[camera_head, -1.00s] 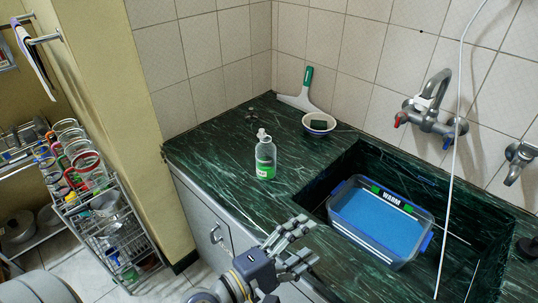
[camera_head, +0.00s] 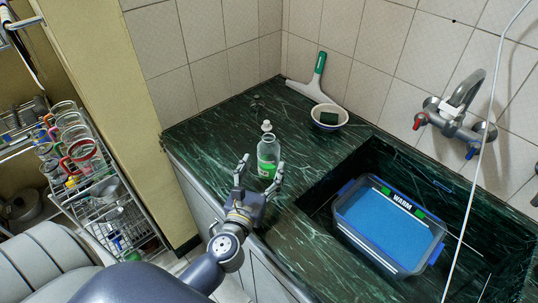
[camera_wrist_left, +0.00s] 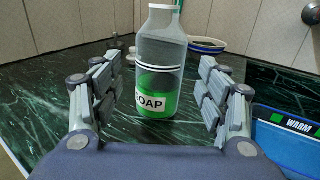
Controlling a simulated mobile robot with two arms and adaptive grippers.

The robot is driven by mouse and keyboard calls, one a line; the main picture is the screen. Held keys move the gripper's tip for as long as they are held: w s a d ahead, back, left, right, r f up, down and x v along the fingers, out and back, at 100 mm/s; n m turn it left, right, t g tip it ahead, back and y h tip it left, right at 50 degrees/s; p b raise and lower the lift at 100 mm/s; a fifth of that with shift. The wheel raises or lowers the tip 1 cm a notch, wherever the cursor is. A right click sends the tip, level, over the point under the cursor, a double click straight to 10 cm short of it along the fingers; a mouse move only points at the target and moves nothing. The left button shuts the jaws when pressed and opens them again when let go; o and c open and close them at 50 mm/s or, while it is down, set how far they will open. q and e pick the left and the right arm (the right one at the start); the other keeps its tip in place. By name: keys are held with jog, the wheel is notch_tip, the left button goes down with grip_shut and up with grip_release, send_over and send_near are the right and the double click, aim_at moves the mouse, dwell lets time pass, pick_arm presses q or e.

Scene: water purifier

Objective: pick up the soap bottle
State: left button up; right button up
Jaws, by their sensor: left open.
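In the left wrist view the bottle (camera_wrist_left: 159,75) stands between and beyond the two fingers of the gripper (camera_wrist_left: 161,105), with a gap on both sides. Its label is partly visible and reads "OAP". My right gripper is not in view.
A tap (camera_head: 457,113) is on the wall. A dish rack (camera_head: 100,190) stands at left.

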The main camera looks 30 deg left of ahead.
aim_at(266, 163)
pick_arm(q)
jog(key=w, duration=0.2)
jog(key=w+a, duration=0.1)
jog(key=w, duration=0.1)
jog(key=shift+w+p, duration=0.35)
jog(key=shift+p, duration=0.05)
jog(key=shift+w+f, duration=0.15)
jog(key=shift+w, duration=0.3)
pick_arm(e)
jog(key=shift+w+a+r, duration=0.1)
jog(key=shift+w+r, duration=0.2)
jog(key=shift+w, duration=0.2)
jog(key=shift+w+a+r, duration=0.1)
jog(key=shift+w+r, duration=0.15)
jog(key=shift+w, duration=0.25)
pick_arm(q)
jog(key=shift+s, duration=0.1)
jog(key=c, duration=1.3)
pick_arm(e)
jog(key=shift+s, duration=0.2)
